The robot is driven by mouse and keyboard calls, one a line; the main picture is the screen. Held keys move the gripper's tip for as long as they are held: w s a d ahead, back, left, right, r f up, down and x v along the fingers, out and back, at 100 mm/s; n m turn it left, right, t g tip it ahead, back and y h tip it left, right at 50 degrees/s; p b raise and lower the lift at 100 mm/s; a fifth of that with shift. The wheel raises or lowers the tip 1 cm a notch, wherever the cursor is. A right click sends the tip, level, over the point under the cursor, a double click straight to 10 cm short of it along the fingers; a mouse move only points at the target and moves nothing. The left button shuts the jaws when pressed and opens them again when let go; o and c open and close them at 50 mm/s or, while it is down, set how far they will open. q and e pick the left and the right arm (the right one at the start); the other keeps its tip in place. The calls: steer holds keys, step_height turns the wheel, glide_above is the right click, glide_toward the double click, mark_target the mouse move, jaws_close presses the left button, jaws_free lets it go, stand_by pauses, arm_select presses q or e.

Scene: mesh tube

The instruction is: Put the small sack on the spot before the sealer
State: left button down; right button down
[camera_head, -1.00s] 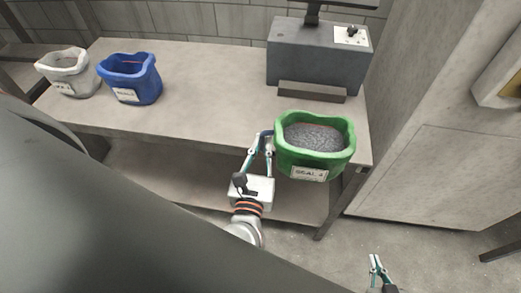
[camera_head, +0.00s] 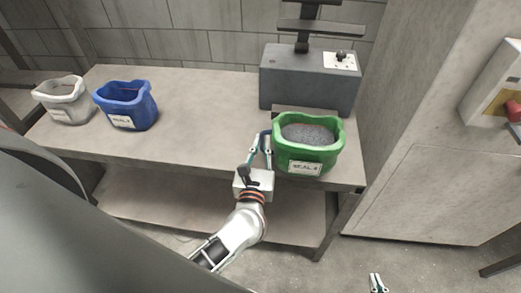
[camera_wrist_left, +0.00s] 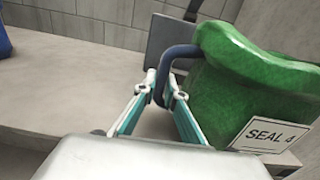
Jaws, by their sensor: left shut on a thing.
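The green sack (camera_head: 336,155), filled with dark grains and labelled SEAL 4, is upright in front of the sealer (camera_head: 310,82), a grey box at the back right of the bench. My left gripper (camera_head: 262,137) is shut on the blue loop handle on the sack's left side. In the left wrist view, the gripper's fingertips (camera_wrist_left: 161,88) meet that blue handle beside the green sack (camera_wrist_left: 245,85). I cannot tell whether the sack's base touches the bench; it hides the spot below it. My right gripper (camera_head: 377,283) shows only its fingertips at the bottom edge.
A blue sack (camera_head: 128,108) and a white sack (camera_head: 66,104) stand at the left of the bench (camera_head: 195,110). The bench middle is clear. A large grey cabinet (camera_head: 425,190) is close on the right. A lower shelf (camera_head: 170,205) runs beneath the bench.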

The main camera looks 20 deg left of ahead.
arm_select(q)
steer(key=shift+x, duration=5.1)
steer(key=shift+b+x, duration=0.4)
steer(key=shift+x, duration=1)
steer(key=shift+f+b, duration=0.9)
steer(key=shift+f, duration=0.1)
